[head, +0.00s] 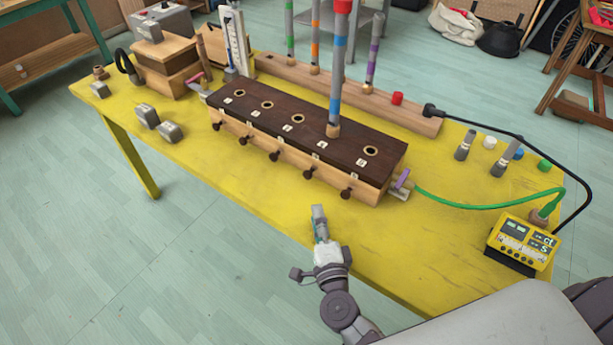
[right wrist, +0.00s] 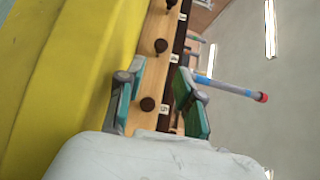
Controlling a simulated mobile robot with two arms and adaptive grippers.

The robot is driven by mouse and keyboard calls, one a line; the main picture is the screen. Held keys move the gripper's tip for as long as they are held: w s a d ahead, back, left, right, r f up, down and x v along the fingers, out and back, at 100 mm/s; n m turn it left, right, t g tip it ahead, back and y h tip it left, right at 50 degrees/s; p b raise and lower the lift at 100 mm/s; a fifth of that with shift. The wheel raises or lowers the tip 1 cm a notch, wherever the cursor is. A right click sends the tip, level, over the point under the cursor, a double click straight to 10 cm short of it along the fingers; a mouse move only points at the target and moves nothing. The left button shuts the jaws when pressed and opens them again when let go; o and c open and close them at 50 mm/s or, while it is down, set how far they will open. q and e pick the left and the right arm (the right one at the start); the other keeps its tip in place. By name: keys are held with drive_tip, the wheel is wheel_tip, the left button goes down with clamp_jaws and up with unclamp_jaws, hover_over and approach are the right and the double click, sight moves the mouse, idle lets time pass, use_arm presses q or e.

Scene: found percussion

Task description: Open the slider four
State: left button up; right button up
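A long wooden box with a dark top (head: 270,122) stands on the yellow table, with a row of dark round knobs along its front. The fourth knob from the left (head: 307,172) is the fourth slider's; it sits close to the front face. My right gripper (head: 319,222) is in front of the box, near the fourth and fifth knobs and apart from them. In the right wrist view its teal fingers (right wrist: 160,76) are spread, with a knob (right wrist: 147,103) showing in the gap beyond. My left gripper is not in view.
A blue-banded tube with a red top (head: 338,85) stands upright in the box's fourth hole. The fifth knob (head: 346,194) is close by on the right. A green cable (head: 465,206) leads to a yellow device (head: 522,242). The table front is clear.

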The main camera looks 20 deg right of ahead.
sight(308, 178)
drive_tip(key=w, duration=0.4)
drive_tip(key=shift+d+r+p, duration=0.2)
drive_tip(key=shift+r+p, duration=0.05)
drive_tip(key=shift+p, duration=0.05)
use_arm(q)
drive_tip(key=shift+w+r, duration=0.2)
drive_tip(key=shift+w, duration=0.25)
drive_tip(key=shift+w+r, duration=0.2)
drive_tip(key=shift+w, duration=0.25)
use_arm(e)
drive_tip(key=w, duration=0.6)
drive_tip(key=w+d, duration=0.1)
drive_tip(key=w, duration=0.2)
drive_tip(key=shift+w+d+f, duration=0.1)
drive_tip(key=shift+w+f, duration=0.05)
drive_tip(key=shift+f, duration=0.05)
drive_tip(key=shift+c, duration=0.2)
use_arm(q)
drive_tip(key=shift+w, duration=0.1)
use_arm(e)
clamp_jaws()
